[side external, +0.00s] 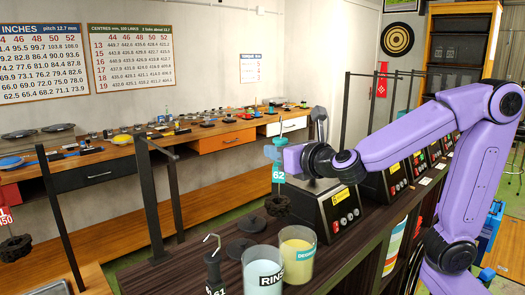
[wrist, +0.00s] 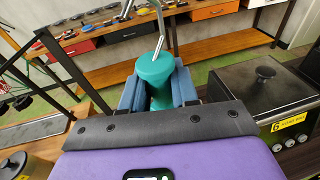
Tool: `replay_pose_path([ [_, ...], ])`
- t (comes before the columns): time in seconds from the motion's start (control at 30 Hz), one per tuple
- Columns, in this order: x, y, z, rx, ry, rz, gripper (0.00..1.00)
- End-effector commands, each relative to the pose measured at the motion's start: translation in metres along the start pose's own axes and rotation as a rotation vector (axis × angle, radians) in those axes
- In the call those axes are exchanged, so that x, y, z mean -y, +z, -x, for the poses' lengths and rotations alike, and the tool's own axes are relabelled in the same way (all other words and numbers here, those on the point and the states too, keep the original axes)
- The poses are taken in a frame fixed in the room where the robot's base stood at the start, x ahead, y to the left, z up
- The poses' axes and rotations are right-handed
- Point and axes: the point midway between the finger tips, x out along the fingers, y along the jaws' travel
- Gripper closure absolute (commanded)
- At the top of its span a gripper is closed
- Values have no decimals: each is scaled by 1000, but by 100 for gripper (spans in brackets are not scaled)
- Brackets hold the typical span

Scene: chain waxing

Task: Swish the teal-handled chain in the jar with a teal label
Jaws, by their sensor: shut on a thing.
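My gripper (side external: 273,150) is shut on the teal handle (wrist: 155,75), which has a metal hook on top and stands upright between the blue fingers in the wrist view. Below it in the side view hang a teal tag reading 62 and a dark bundled chain (side external: 278,206). The chain hangs clear of the jars, up and slightly left of the jar with a teal label (side external: 297,262) in the picture. That jar is open and holds yellowish liquid. The chain and both jars are not visible in the wrist view.
A jar labelled RINSE (side external: 262,272) with pale liquid stands just left of the teal-labelled jar. Dark round lids (side external: 252,224) lie behind it. A black handle with a hook (side external: 213,262) stands at left. A black waxing pot (side external: 335,208) stands at right. Dark posts rise at left.

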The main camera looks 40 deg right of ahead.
Motion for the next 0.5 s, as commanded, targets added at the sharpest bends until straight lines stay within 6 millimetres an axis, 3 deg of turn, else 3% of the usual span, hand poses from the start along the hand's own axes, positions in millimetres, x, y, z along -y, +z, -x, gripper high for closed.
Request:
replay_pose_path([
  [0.23,17,-5,32,1,118,17,100],
  [0.5,23,-10,48,-1,171,27,100],
])
